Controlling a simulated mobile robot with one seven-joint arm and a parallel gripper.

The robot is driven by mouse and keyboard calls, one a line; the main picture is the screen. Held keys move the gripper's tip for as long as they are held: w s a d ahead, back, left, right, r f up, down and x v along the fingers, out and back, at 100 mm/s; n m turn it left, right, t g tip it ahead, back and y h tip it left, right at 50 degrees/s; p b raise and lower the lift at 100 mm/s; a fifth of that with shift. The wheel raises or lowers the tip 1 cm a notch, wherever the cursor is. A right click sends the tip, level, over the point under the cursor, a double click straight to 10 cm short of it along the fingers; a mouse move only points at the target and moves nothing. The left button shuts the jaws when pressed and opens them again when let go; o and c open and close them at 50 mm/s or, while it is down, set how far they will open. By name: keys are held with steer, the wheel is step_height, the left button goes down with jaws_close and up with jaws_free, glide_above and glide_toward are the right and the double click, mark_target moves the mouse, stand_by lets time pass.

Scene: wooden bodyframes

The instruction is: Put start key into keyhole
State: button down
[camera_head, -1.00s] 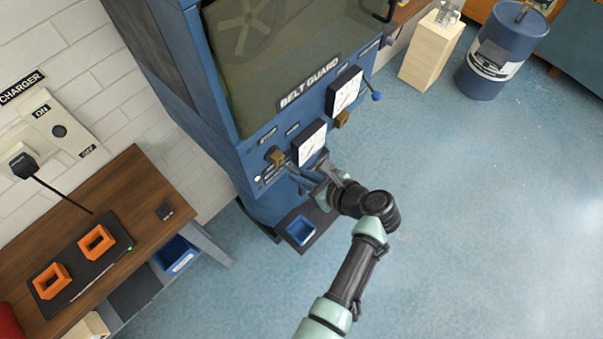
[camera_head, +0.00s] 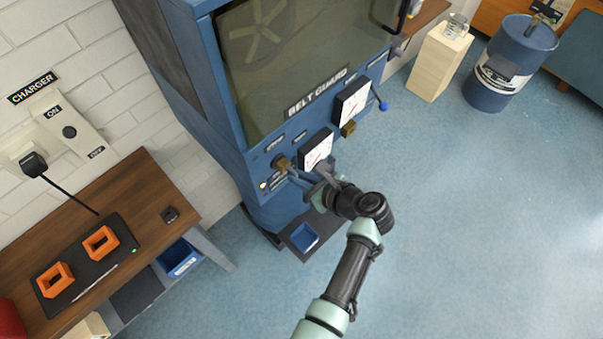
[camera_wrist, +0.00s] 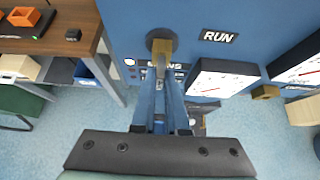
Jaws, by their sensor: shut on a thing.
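My gripper (camera_wrist: 160,76) is shut on the start key (camera_wrist: 161,60), a small brass-coloured piece between its fingertips. The key is right at the round brown keyhole fitting (camera_wrist: 161,38) on the blue machine panel, left of the RUN label. The fingers hide part of the key, so I cannot tell how far it is inside. In the head view the gripper (camera_head: 291,172) reaches the brass fitting (camera_head: 281,163) at the panel's lower left, and the key cannot be told apart from it.
White gauges (camera_head: 316,149) stick out from the panel close to the right of the gripper. A second brass fitting (camera_head: 348,128) and a blue-knobbed lever (camera_head: 383,104) are further right. A wooden table (camera_head: 137,190) stands at left. Open floor (camera_head: 470,220) lies right.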

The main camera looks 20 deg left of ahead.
steer(key=shift+w+a, duration=0.1)
steer(key=shift+a, duration=0.15)
steer(key=c, duration=0.8)
jaws_free()
steer(key=shift+c, duration=0.2)
steer(key=b+v, duration=0.2)
steer(key=v, duration=1.1)
steer(key=shift+b, duration=0.3)
steer(key=shift+w, duration=0.1)
